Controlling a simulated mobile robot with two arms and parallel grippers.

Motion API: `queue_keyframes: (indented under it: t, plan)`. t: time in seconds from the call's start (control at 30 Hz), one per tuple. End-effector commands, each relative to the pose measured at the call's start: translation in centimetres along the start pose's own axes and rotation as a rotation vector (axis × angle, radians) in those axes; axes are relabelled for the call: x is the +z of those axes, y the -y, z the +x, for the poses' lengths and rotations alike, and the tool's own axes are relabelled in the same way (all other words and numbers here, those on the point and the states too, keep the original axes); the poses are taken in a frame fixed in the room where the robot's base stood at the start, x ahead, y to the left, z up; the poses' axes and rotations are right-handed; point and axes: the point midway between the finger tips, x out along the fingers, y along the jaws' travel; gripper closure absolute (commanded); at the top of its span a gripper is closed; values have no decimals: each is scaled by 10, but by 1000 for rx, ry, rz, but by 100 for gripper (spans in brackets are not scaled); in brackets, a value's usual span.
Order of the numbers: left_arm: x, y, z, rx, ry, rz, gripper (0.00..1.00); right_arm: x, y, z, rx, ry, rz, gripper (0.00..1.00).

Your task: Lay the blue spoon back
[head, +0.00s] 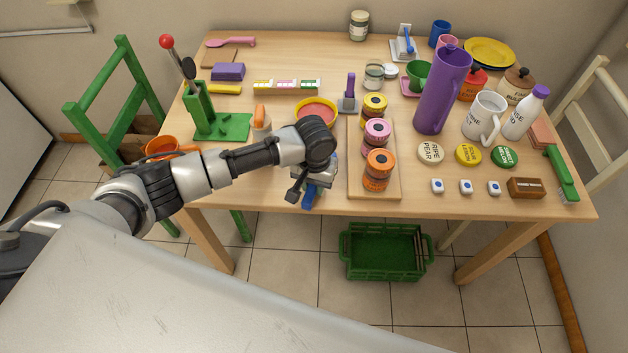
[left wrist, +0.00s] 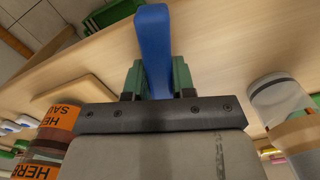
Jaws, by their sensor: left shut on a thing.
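My left gripper (head: 307,187) is at the table's front edge, left of the wooden board with stacked tins. It is shut on a blue piece, which I take to be the blue spoon (head: 309,200). In the left wrist view the blue spoon (left wrist: 153,50) shows as a smooth, rounded blue length between the green finger pads (left wrist: 154,80). Its other end is hidden behind the gripper. Another slim blue piece (head: 409,40) leans on a white stand (head: 403,52) at the back. My right gripper is not in view.
The wooden board (head: 388,189) bears orange, pink and yellow tins. A red-and-yellow bowl (head: 316,110) stands behind my gripper. A green stand (head: 205,115) is to the left. A tall purple jug (head: 441,90) is to the right. A green crate (head: 385,252) sits on the floor.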

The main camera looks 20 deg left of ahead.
Motion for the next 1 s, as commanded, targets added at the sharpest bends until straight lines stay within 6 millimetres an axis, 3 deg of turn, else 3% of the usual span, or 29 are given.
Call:
queue_keyframes:
  t: [0.17,0.2,0.4,0.73,1.0]
  plan:
    - [0,0,0,0,-1,0,99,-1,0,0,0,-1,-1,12]
    - [0,0,0,0,-1,0,72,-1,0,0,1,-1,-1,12]
    - [0,0,0,0,-1,0,45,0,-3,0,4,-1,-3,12]
    - [0,0,-6,1,-2,0,45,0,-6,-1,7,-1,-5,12]
    - [-1,0,-54,2,-4,0,45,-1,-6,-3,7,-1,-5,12]
